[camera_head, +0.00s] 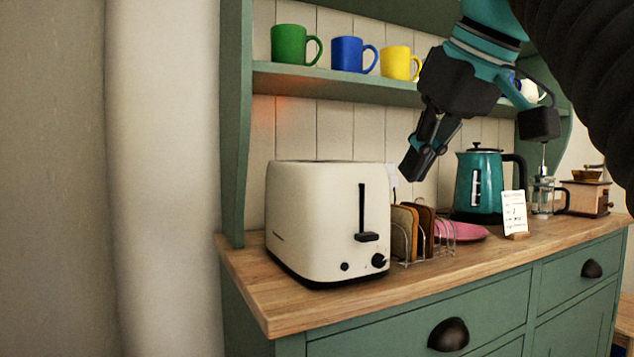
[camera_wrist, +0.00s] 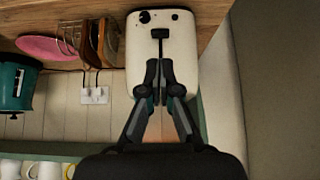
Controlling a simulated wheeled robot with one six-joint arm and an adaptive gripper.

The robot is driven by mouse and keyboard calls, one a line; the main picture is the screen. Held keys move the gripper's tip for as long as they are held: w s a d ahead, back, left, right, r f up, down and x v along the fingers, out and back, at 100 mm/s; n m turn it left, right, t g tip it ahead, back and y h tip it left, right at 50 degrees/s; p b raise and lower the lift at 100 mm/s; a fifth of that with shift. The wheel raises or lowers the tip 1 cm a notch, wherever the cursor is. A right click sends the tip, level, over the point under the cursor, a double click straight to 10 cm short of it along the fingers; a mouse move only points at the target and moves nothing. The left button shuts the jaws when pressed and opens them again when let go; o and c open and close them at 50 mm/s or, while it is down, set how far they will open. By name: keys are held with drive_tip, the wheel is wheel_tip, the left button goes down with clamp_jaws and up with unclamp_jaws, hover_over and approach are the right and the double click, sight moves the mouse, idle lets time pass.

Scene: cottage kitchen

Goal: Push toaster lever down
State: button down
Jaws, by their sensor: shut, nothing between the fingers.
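The cream toaster (camera_head: 315,220) stands upright on the wooden counter at the left. Its black lever (camera_head: 367,237) sits low on the slot in its front face, above a knob and a button. My gripper (camera_head: 411,172) is shut and empty, in the air above and to the right of the toaster in the head view. In the wrist view the toaster (camera_wrist: 178,52) shows upside down, and its lever (camera_wrist: 160,33) lies just beyond the shut fingertips (camera_wrist: 160,70). The gap between fingertips and toaster is hard to judge; in the head view they look apart.
A toast rack (camera_head: 428,232) with bread stands right beside the toaster. A shelf (camera_head: 330,83) with mugs hangs above. The counter's front edge (camera_head: 420,285) is clear.

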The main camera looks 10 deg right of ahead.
drive_tip(key=shift+v, duration=1.95)
wheel_tip(320, 180, down, 18)
drive_tip(key=w+a+m+p, duration=0.1)
drive_tip(key=w+a+m, duration=0.1)
drive_tip(key=m, duration=0.1)
drive_tip(key=s+f+h, duration=0.1)
drive_tip(key=s+f, duration=0.2)
drive_tip(key=f, duration=1)
drive_tip(key=s+a+f+g+h+p, duration=0.1)
drive_tip(key=s+f, duration=0.3)
drive_tip(key=f, duration=1)
drive_tip(key=shift+m, duration=0.3)
